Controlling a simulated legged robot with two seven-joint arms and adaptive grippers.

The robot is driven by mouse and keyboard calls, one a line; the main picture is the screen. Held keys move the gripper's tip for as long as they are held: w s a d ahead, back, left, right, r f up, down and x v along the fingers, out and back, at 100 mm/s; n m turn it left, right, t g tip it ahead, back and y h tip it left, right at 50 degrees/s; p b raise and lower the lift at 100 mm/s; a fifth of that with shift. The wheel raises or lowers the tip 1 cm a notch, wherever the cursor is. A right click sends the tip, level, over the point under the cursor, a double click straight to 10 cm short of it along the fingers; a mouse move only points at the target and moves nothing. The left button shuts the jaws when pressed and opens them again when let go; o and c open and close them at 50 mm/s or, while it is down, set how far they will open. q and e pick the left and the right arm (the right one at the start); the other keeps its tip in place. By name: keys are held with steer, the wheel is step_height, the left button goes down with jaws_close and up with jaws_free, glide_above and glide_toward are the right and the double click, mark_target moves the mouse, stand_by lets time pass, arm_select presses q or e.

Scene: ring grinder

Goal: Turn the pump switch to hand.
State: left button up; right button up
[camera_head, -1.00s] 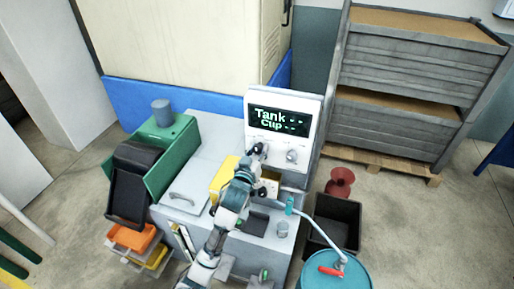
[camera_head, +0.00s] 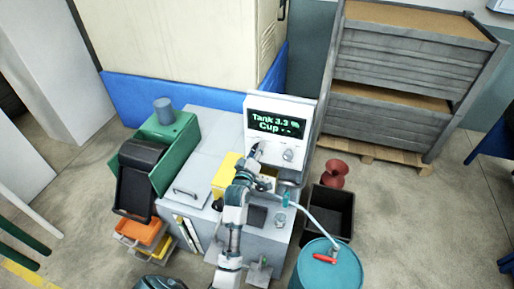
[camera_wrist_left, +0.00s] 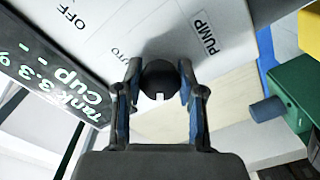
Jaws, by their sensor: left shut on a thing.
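The pump switch is a round black knob with a white mark (camera_wrist_left: 160,78) on a white control panel (camera_head: 305,118). My left gripper (camera_wrist_left: 158,88) is shut on it, one finger on each side. In the wrist view the white mark lies on the knob's near side, towards my gripper. The printed word PUMP (camera_wrist_left: 203,33) and the word OFF (camera_wrist_left: 70,14) show beside the knob. Another label is partly readable, and no hand label can be made out. In the head view my left gripper (camera_head: 256,151) is at the panel's left knob and mostly hides it.
The display (camera_head: 278,123) reads Tank 3.3 % and Cup with dashes. A second knob (camera_head: 288,154) is right of my gripper. A yellow box (camera_head: 225,176) stands below the panel. A teal drum (camera_head: 327,273) and a black bin (camera_head: 330,211) stand at the right.

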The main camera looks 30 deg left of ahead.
stand_by(0.4)
arm_select(q)
steer(key=o, duration=1.2)
steer(key=shift+a, duration=0.1)
steer(key=shift+c, duration=0.2)
steer(key=shift+s, duration=0.1)
steer(key=v, duration=1.2)
steer(key=shift+f, duration=0.15)
